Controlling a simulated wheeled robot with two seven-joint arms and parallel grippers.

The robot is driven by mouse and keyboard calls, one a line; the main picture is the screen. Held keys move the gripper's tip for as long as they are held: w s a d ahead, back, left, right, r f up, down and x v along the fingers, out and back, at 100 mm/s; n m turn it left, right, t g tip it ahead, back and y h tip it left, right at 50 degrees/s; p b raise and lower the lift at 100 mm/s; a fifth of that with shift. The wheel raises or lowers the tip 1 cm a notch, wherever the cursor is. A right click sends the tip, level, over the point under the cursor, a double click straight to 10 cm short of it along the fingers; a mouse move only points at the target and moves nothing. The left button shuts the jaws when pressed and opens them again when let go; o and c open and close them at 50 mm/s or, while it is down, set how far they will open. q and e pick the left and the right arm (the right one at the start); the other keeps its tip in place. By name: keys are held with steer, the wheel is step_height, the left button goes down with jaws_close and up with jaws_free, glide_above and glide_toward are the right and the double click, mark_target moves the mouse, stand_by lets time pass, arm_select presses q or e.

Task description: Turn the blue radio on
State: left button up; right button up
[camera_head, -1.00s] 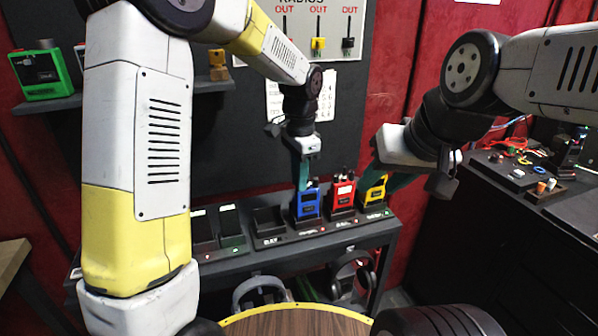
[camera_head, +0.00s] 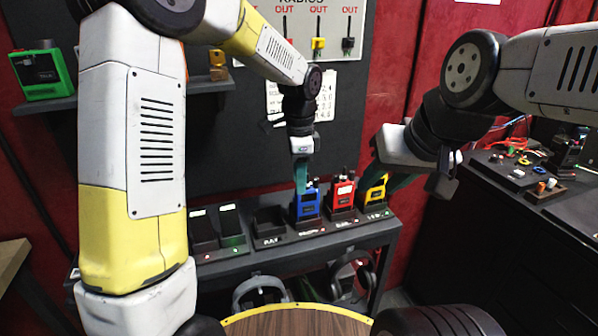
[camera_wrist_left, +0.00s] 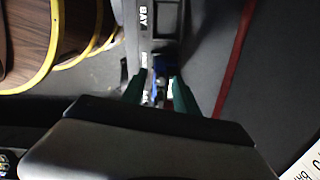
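The blue radio (camera_head: 308,206) stands upright in its charger bay on the shelf in the head view. My left gripper (camera_head: 301,187) points down at its top left part. In the left wrist view, the green fingers (camera_wrist_left: 159,88) are apart, with part of the blue radio (camera_wrist_left: 159,64) showing between them; contact cannot be made out. My right gripper (camera_head: 372,184) is beside the yellow radio (camera_head: 375,194); its fingertips are partly hidden and their opening is unclear.
A red radio (camera_head: 341,196) stands between the blue and yellow ones. An empty bay (camera_head: 268,224) lies left of the blue radio. Headphones (camera_head: 262,290) hang below the shelf. A round wooden table (camera_head: 300,322) is in front. A side bench (camera_head: 530,175) with small parts is right.

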arm_select(q)
step_height(320, 180, up, 8)
steer(key=shift+s+f, duration=0.1)
stand_by(0.4)
